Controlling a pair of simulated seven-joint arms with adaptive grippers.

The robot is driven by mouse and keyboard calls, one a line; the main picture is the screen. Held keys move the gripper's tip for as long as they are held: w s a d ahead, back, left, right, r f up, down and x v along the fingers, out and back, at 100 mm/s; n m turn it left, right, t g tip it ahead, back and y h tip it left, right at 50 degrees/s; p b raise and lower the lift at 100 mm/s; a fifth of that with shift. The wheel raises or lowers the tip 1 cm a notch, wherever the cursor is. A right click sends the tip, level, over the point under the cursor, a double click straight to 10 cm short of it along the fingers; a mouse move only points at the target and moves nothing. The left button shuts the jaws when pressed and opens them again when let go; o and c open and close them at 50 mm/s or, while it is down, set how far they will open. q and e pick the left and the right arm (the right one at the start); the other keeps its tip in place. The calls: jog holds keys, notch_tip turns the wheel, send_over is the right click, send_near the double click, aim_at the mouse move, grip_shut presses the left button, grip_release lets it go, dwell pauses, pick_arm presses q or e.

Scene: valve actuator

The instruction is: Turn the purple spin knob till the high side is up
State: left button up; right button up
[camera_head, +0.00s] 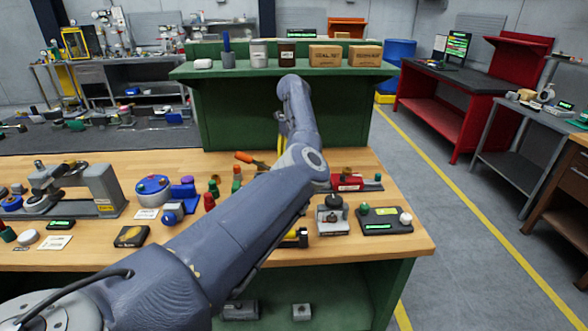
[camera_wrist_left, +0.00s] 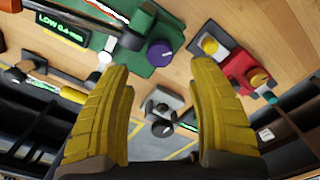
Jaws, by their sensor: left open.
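The purple knob (camera_wrist_left: 160,53) sits on a green panel (camera_wrist_left: 102,42) in the left wrist view. A display (camera_wrist_left: 61,29) at the panel's left end shows green text that looks like "LOW GAIN". Which side of the knob is high is too small to tell. My left gripper (camera_wrist_left: 158,68) is open, with its two yellow fingers apart. The knob shows between and just beyond the fingertips, with no visible contact. In the head view my left arm hides the knob, and only a bit of yellow finger (camera_head: 281,147) shows. My right gripper is not in view.
A red device (camera_head: 347,183), a grey device (camera_head: 333,215) and a black box with a green display (camera_head: 385,220) stand on the wooden bench at right. A blue round device (camera_head: 153,188) stands at left. A green shelf (camera_head: 285,68) rises behind.

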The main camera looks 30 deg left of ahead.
pick_arm(q)
jog(key=shift+r, duration=2.35)
jog(key=w+d+r+n+y, duration=0.2)
jog(key=d+r+y, duration=0.1)
jog(key=d, duration=0.4)
jog(key=a+f+n, duration=0.1)
jog(key=a+f, duration=0.1)
jog(key=f, duration=0.3)
jog(key=s+a+f+n+y, duration=0.1)
jog(key=a+f, duration=0.2)
jog(key=f, duration=0.1)
jog(key=s+a+f+n+g, duration=0.1)
jog(key=a+f, duration=0.1)
jog(key=f, duration=0.3)
jog(key=shift+a+f, duration=0.2)
jog(key=shift+f, duration=0.15)
jog(key=shift+c, duration=0.2)
jog(key=c, duration=1.2)
